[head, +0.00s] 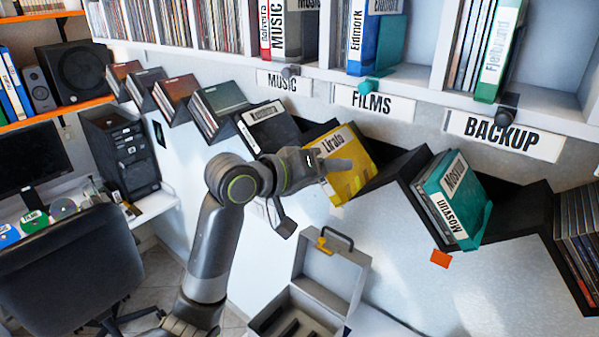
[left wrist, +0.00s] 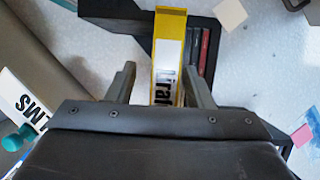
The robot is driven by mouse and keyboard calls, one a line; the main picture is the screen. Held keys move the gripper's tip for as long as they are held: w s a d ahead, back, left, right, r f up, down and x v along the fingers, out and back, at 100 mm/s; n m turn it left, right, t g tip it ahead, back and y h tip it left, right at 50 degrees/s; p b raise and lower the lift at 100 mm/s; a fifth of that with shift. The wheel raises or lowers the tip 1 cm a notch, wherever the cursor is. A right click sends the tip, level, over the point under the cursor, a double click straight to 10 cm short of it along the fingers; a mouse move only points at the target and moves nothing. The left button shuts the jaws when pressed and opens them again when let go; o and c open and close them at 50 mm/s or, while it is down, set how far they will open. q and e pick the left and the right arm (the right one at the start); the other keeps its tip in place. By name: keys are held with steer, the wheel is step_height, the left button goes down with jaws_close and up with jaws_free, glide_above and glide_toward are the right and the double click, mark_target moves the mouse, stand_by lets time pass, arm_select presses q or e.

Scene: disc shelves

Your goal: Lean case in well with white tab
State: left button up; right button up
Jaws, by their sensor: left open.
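A yellow case (head: 345,185) labelled "Lirato" leans in a dark well of the stepped shelf in the head view. It also shows in the left wrist view (left wrist: 168,35), its spine end between my fingers. My left gripper (head: 335,165) is at this case; in the left wrist view its two fingers (left wrist: 160,78) stand open, one on each side of the case. Contact cannot be told. A pale, whitish tab (left wrist: 231,14) shows on the wall in the left wrist view. My arm hides part of the shelf front in the head view. My right gripper is not visible.
A teal case (head: 458,195) stands in a well to the right, above an orange tab (head: 440,259). A black case (head: 270,128) is to the left. An open grey box (head: 330,280) is below. The FILMS sign (head: 374,102) and upper shelf overhang the wells.

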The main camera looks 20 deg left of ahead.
arm_select(q)
steer(key=b+v, duration=0.4)
steer(key=v, duration=1.3)
steer(key=shift+s, duration=0.1)
stand_by(0.7)
